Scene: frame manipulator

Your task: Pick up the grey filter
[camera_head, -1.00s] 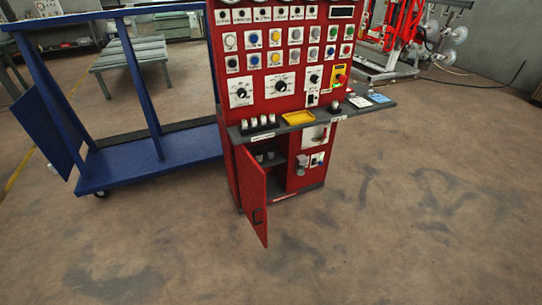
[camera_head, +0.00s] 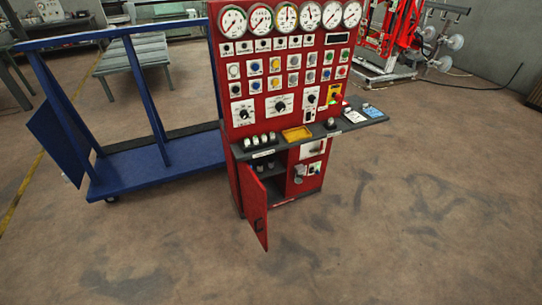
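A red control cabinet (camera_head: 231,105) stands in the middle of the camera_head view, with its lower door (camera_head: 254,208) swung open. Small grey and white cylinders (camera_head: 260,139) stand in a row in a dark holder at the left of its grey ledge (camera_head: 350,122). Small light pieces (camera_head: 270,163) sit on the shelf inside the open compartment, too dim to make out. A grey cylindrical part (camera_head: 299,171) is on the lower right front panel. I cannot tell which of these is the grey filter. Neither of my grippers is in view.
A yellow tray (camera_head: 297,134) and blue and white cards (camera_head: 371,111) lie on the ledge. A blue wheeled frame (camera_head: 150,181) stands close at the cabinet's left. Red machinery (camera_head: 403,35) stands at the back right. The floor in front and to the right is clear.

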